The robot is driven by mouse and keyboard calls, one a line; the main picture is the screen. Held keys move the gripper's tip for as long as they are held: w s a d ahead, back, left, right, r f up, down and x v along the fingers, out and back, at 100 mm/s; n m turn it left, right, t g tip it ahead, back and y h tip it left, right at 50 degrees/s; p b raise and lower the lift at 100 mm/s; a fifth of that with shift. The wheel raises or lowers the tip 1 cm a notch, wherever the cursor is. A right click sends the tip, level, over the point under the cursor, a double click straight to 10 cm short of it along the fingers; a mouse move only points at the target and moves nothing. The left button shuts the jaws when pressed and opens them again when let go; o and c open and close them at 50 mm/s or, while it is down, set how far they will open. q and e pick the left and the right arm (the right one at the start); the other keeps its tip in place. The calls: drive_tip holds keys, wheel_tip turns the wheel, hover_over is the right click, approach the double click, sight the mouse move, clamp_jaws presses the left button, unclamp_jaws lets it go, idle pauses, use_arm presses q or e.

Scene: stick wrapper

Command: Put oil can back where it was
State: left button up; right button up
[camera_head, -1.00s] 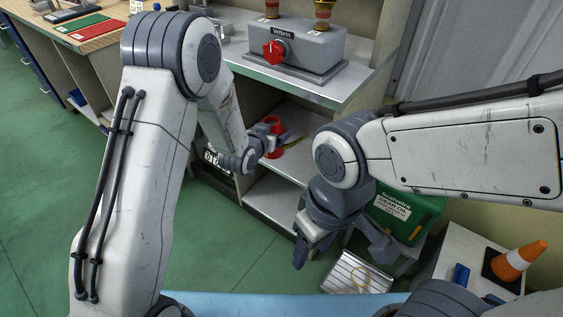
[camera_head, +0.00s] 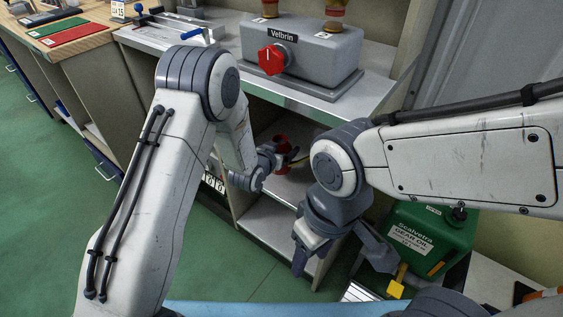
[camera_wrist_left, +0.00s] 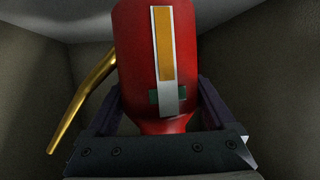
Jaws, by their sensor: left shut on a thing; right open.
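The red oil can (camera_head: 281,144) is in the open shelf bay under the counter, partly hidden by my left gripper. In the left wrist view the oil can (camera_wrist_left: 158,60) fills the middle, with a striped orange and grey label and a gold spout (camera_wrist_left: 84,102) pointing left. My left gripper (camera_head: 273,156) is shut on it, one finger on each side. I cannot tell whether its base touches the shelf. My right gripper (camera_head: 338,258) is open and empty, pointing down in front of the shelf unit.
The shelf unit's counter (camera_head: 215,65) carries a grey Velbrin machine (camera_head: 315,55) with a red knob. A green gear oil jug (camera_head: 430,240) stands right of my right gripper. A workbench (camera_head: 70,35) is at the left. Green floor (camera_head: 50,200) is clear at left.

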use_arm(q)
drive_tip(key=shift+d+f+b, duration=0.1)
drive_tip(key=shift+f+b, duration=0.4)
drive_tip(key=shift+f, duration=1.7)
drive_tip(key=shift+f, duration=0.2)
drive_tip(key=o, duration=1.4)
drive_tip(key=shift+o, duration=0.2)
drive_tip(key=shift+r, duration=0.1)
